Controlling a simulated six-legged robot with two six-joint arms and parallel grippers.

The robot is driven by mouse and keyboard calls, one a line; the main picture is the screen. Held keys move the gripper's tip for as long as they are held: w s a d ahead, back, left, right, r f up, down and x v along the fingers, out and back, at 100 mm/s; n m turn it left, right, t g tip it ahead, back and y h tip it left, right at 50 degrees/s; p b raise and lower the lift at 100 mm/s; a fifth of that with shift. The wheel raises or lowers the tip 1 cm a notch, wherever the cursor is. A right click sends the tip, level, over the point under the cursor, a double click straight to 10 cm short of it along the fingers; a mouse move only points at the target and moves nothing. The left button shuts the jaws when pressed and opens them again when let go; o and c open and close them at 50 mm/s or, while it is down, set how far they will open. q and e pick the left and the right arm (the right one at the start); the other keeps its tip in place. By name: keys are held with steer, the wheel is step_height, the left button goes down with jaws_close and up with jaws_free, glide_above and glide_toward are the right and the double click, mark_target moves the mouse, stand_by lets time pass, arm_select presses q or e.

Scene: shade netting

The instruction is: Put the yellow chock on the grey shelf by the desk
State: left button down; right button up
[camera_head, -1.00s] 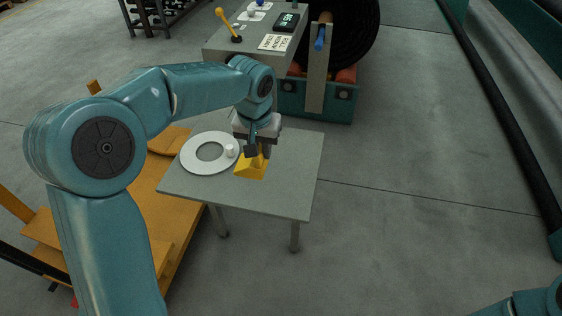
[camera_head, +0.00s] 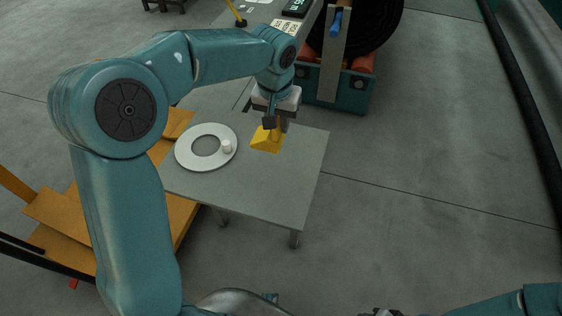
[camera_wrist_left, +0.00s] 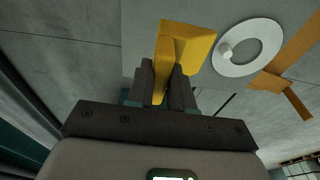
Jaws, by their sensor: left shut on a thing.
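My left gripper (camera_head: 270,122) points down and is shut on the yellow chock (camera_head: 267,141). The chock is over the back part of the grey shelf (camera_head: 285,185), a flat top on legs beside the desk (camera_head: 258,14). I cannot tell whether its underside touches the shelf. In the left wrist view the chock (camera_wrist_left: 187,45) sits between the two dark fingers (camera_wrist_left: 160,84), with the grey top behind it.
A white ring-shaped plate (camera_head: 186,157) with a small white cylinder (camera_head: 226,146) lies on the shelf, left of the chock. A yellow-orange cart (camera_head: 60,212) stands left of the shelf. A teal machine (camera_head: 335,92) with a black roll stands behind. Floor to the right is clear.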

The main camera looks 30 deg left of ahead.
arm_select(q)
step_height(320, 180, down, 20)
steer(key=shift+s+a+r+b, duration=0.15)
steer(key=shift+b, duration=0.4)
steer(key=shift+f, duration=0.2)
steer(key=shift+r, duration=0.15)
steer(key=shift+f+b, duration=0.25)
steer(key=shift+b, duration=0.05)
steer(key=c, duration=1)
jaws_free()
steer(key=shift+r, duration=0.1)
